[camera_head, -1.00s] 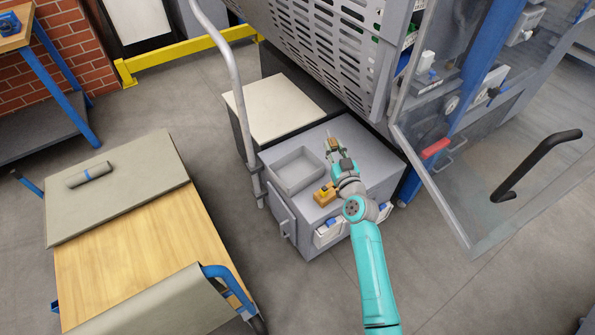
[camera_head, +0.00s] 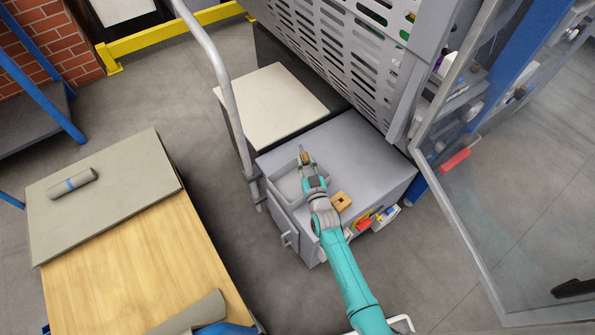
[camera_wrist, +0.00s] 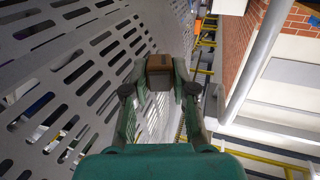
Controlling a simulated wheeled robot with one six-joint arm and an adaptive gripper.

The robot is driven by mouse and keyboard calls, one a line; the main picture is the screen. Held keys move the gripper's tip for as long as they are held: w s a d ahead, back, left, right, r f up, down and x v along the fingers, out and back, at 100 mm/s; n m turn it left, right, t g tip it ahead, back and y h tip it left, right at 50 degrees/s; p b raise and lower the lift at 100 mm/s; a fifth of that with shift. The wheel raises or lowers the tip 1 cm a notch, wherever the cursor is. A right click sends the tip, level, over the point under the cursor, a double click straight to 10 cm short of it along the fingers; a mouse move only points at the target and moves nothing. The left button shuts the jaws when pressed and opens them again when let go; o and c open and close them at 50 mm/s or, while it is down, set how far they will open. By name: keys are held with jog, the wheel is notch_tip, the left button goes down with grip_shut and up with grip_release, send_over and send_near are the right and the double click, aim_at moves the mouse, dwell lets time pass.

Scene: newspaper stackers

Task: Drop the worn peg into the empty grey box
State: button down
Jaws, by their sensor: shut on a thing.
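My gripper (camera_head: 305,165) is shut on the worn peg (camera_head: 303,152), a small brown-grey piece, and holds it at its fingertips. In the wrist view the peg (camera_wrist: 160,73) sits between the two fingers of my gripper (camera_wrist: 160,88), its brown end showing. The grey box (camera_head: 284,189) is a shallow open tray on top of the grey cabinet. My gripper and wrist cross in front of the box and hide part of its inside. The peg appears over the box's far right side; its height above it is hard to tell.
A yellow-orange block with a dark hole (camera_head: 341,202) stands on the cabinet top (camera_head: 365,160), right of my wrist. A slotted metal panel (camera_head: 345,50) rises behind. A grey curved rail (camera_head: 215,60) stands left. The cabinet top's right side is clear.

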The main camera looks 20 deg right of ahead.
jog(key=shift+f, duration=2.95)
jog(key=c, duration=0.9)
grip_release()
jog(key=shift+o, duration=0.2)
jog(key=s, duration=1.2)
jog(key=shift+a, duration=0.2)
